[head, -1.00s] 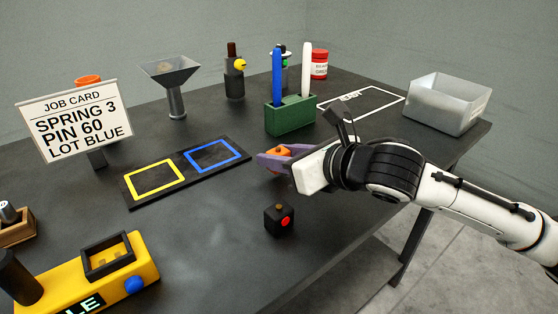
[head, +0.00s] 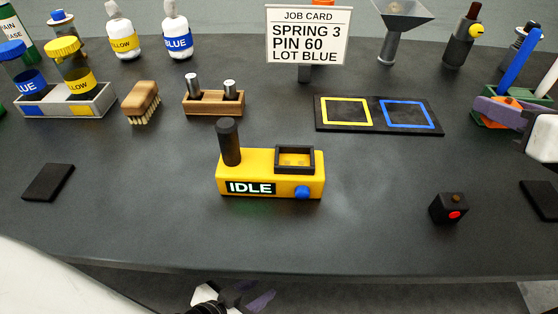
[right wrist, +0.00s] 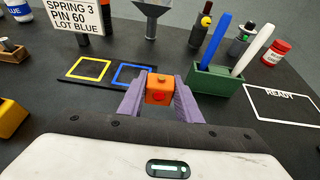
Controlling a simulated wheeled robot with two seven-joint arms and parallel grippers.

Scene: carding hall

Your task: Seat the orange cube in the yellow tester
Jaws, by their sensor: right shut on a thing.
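The yellow tester (head: 265,178) stands mid-table in the head view. It has an IDLE display, a blue button, a black post and a black-framed socket (head: 295,160) with no cube in it. The orange cube (right wrist: 159,89) is between the purple fingers of my right gripper (right wrist: 160,98), which is shut on it. In the head view my right gripper (head: 508,108) is at the right edge, in front of the green holder, far right of the tester. My left gripper (head: 240,300) shows only partly at the bottom edge; its jaw opening is unclear.
A black cube with a red button (head: 448,208) stands right of the tester. A black mat with yellow and blue frames (head: 378,115) lies behind. The green holder (right wrist: 214,80) with pens is by my right gripper. A wooden block (head: 213,102) and brush (head: 141,102) stand behind left.

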